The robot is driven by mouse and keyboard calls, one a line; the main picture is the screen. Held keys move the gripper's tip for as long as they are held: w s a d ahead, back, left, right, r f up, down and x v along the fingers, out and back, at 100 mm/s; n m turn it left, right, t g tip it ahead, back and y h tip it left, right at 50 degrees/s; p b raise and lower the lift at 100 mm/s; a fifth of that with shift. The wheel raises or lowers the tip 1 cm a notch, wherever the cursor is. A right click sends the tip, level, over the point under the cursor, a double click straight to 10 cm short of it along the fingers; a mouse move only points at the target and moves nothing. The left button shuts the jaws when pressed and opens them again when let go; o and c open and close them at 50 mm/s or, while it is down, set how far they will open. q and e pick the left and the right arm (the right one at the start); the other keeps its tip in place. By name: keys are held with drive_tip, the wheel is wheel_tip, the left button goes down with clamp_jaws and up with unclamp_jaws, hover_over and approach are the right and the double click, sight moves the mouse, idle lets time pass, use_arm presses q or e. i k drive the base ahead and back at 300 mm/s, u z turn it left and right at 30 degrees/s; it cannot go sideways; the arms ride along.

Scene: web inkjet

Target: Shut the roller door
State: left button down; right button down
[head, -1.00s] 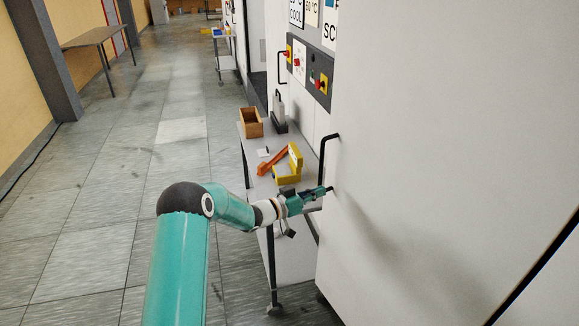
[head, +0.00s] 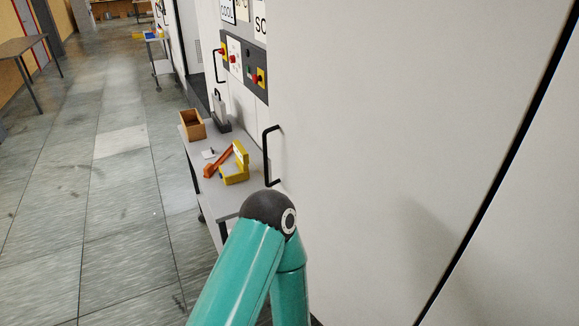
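A large white panel (head: 370,120), which looks like the roller door, fills the middle and right of the head view. A black bar handle (head: 268,157) sits at its left edge. A dark slanting gap separates the panel from another white surface (head: 530,220) at the right. One teal arm of mine rises from the bottom and bends at a dark elbow just below the handle. Its forearm points back down out of the picture. Neither gripper shows, and nothing visible touches the handle.
A grey trolley (head: 200,165) left of the panel carries a wooden box (head: 193,124), a yellow-and-orange tool (head: 232,166) and a grey weight-like block (head: 220,112). A control panel (head: 242,64) with red knobs is behind. The tiled floor (head: 110,210) at left is mostly clear.

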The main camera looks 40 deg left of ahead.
sight(393, 124)
drive_tip(key=u, duration=1.15)
drive_tip(key=i, duration=0.15)
drive_tip(key=z, duration=2.4)
drive_tip(key=k, duration=1.15)
drive_tip(key=u, duration=1.4)
drive_tip(key=i, duration=1.1)
drive_tip(key=z, duration=0.1)
